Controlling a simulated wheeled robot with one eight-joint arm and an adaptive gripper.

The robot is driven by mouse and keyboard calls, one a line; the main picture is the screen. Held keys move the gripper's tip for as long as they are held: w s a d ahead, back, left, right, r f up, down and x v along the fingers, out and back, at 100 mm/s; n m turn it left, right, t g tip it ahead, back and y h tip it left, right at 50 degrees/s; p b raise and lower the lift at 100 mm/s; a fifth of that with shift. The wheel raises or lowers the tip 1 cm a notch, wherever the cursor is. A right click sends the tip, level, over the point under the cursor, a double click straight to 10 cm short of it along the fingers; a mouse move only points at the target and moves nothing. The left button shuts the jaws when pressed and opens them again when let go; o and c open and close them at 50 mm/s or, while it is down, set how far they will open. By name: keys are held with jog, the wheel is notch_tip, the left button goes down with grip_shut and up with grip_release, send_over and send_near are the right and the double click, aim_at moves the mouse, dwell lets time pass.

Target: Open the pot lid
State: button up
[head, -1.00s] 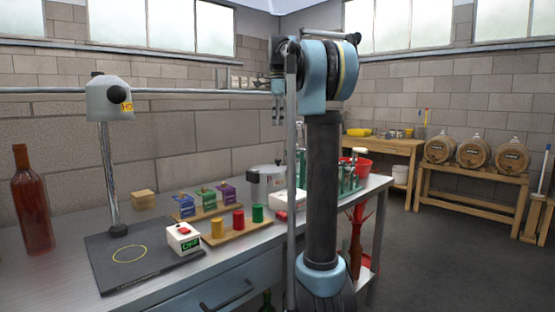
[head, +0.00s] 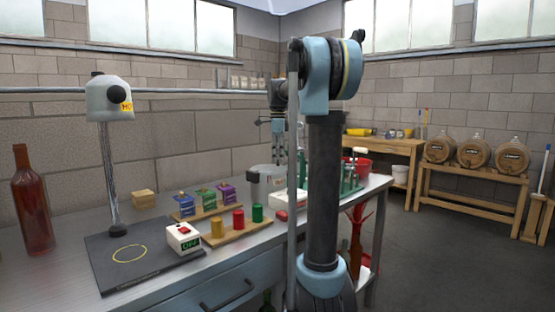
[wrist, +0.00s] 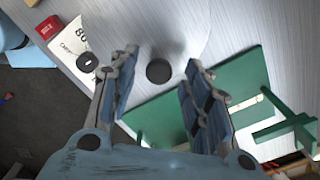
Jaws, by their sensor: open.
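The grey pot (head: 263,186) stands toward the back of the bench in the head view, partly hidden by my arm column. Its pale round lid (wrist: 190,22) fills the top middle of the wrist view, with a dark round knob (wrist: 159,71) on it. The lid sits on the pot. My gripper (head: 282,160) hangs above the pot, fingers pointing down. In the wrist view my gripper (wrist: 162,58) is open and empty, and the knob shows between its two fingers. I cannot tell how far above the knob the fingertips are.
A green rack (wrist: 222,90) stands close beside the lid. A white device (wrist: 75,45) and a red block (wrist: 48,27) lie on the other side. Blocks on wooden trays (head: 240,231), a hotplate stand (head: 112,170) and a bottle (head: 33,205) are further left.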

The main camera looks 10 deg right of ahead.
jog(key=shift+f, duration=0.3)
grip_shut()
jog(key=shift+d+r, duration=0.1)
jog(key=shift+r, duration=0.05)
